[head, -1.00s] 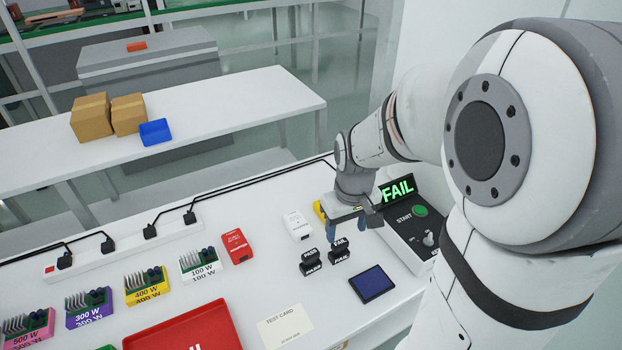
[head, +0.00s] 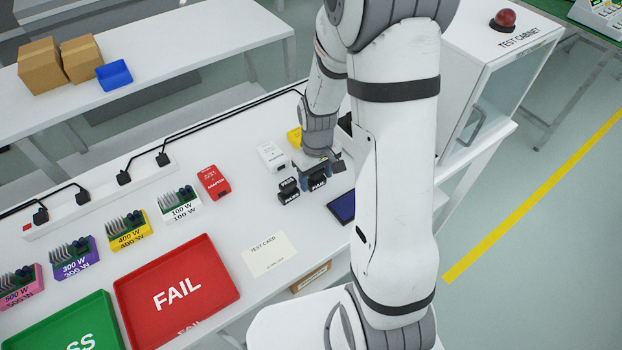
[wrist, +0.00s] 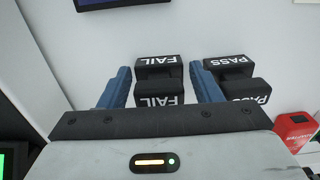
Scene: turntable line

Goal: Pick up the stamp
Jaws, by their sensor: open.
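Two black stamps stand side by side on the white table. The FAIL stamp (wrist: 158,80) is between the two blue fingers of my gripper (wrist: 162,88) in the wrist view. The fingers are open, with a visible gap on the left side; contact on the right is hard to tell. The PASS stamp (wrist: 236,80) stands just outside the right finger. In the head view my gripper (head: 318,172) is down over the right-hand stamp and partly hides it. The left-hand stamp (head: 289,190) is clear there.
A dark blue pad (head: 342,207) lies right of the stamps, partly behind my arm. A white box (head: 271,156), a yellow block (head: 295,138) and a red adapter (head: 213,182) are nearby. The test card (head: 266,254) and red FAIL tray (head: 225,270) lie in front.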

